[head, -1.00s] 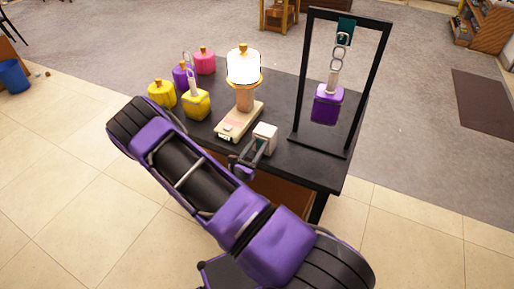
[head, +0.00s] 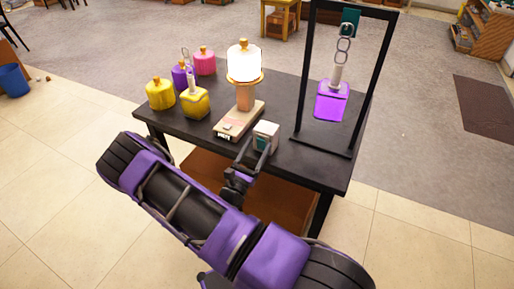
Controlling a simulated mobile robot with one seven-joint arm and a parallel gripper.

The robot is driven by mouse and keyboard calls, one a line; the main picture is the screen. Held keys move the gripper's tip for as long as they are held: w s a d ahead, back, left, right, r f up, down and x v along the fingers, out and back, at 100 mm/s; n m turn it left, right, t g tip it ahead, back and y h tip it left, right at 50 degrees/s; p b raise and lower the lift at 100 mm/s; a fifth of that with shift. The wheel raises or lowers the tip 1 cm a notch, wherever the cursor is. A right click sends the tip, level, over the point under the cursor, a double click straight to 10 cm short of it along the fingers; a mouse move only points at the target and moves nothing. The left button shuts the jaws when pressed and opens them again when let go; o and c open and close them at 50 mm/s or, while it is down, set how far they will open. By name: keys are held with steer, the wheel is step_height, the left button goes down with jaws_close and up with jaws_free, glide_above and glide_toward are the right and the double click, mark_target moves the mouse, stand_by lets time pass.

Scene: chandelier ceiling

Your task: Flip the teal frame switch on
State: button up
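The black frame (head: 375,80) stands on the right of the dark table, with a teal block (head: 349,22) at its top. A chain hangs from the block and carries a purple pendant (head: 332,101), which glows bright purple. A small pale box with a teal front (head: 264,136) stands at the table's front edge, left of the frame; it looks like the switch. Its lever position is too small to tell. My gripper (head: 257,146) is just in front of this box. Its fingers are apart with nothing between them; whether one touches the box I cannot tell.
A lit white lamp (head: 244,64) stands on a beige base (head: 240,121) left of the box. Yellow, purple and pink shades (head: 205,61) stand at the table's (head: 288,90) left.

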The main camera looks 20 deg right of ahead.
steer(key=v, duration=1.7)
steer(key=shift+a, duration=0.15)
steer(key=shift+s, duration=0.1)
